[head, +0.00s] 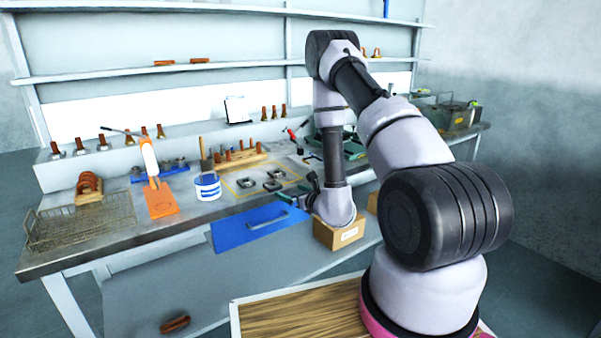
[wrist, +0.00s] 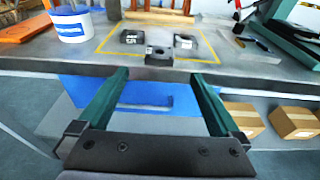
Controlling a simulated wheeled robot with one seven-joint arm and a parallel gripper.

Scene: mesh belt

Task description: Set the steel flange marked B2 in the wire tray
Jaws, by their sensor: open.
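Three dark steel flanges lie inside a yellow outline on the bench: a left one (wrist: 131,38), a right one (wrist: 185,41) and a near one (wrist: 158,52). In the head view they also show as a small group (head: 272,184). Pale marks show on them, but I cannot read which is B2. The wire tray (head: 82,222) stands empty at the bench's left end, far left of my gripper. My gripper (wrist: 160,76) is open and empty, its green fingers pointing towards the near flange from the bench's front edge. In the head view it is partly hidden by my wrist.
A wooden rack with pegs (head: 240,158) lies behind the flanges. A blue drawer front (head: 258,228) and cardboard boxes (wrist: 296,122) are below.

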